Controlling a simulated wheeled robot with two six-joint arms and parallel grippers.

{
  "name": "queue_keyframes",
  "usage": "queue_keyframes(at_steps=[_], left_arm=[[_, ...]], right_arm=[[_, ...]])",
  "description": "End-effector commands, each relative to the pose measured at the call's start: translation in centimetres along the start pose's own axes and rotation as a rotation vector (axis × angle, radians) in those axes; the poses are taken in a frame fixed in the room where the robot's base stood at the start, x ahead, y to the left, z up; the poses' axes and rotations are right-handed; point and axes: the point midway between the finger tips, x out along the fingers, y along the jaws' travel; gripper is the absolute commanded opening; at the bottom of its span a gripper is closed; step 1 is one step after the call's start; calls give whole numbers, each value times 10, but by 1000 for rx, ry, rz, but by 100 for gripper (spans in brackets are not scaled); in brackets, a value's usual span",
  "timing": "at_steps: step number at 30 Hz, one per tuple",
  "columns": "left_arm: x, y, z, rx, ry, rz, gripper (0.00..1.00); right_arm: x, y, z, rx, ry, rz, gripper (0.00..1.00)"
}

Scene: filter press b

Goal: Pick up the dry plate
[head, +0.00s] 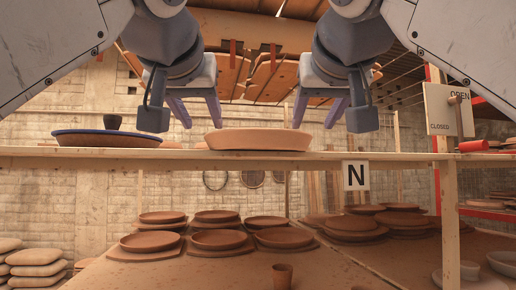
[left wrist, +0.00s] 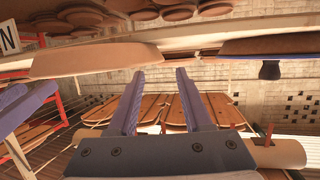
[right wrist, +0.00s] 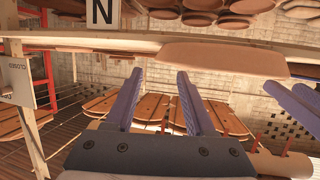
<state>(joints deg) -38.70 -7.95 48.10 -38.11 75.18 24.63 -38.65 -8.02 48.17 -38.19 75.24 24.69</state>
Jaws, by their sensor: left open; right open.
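A pale, dry-looking clay plate (head: 271,139) lies flat on the wooden shelf board (head: 220,160), near the middle. It also shows in the left wrist view (left wrist: 95,62) and the right wrist view (right wrist: 225,58). My left gripper (head: 202,110) is open and empty, above the plate's left end. My right gripper (head: 318,112) is open and empty, above its right end. Neither gripper touches the plate. The shelf edge hides the plate's underside in the head view.
A blue-rimmed plate (head: 105,139) with a dark knob or cup (head: 113,121) on it sits left on the same board. A post with an open/closed sign (head: 449,110) stands right. An N sign (head: 356,175) hangs below the board. Several brown plates (head: 218,239) lie on the lower level.

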Motion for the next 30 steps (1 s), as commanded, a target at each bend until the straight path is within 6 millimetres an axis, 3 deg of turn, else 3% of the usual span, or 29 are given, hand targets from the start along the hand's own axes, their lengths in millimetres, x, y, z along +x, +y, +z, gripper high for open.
queue_keyframes(at_steps=[6,12,25,26,28,30], left_arm=[[43,-1,1,1,-4,-7,50],[68,0,1,0,-3,-3,50],[76,0,0,0,0,-1,50],[76,0,0,0,0,-1,46],[76,0,0,0,0,-1,19],[76,0,0,0,0,-1,0]], right_arm=[[43,0,1,-2,-3,4,54],[68,-1,0,-1,-2,1,54],[77,-1,0,-1,0,-2,54],[77,-1,0,-1,0,-2,51],[77,-1,0,-1,0,-2,24],[77,-1,0,-1,0,-2,0]])
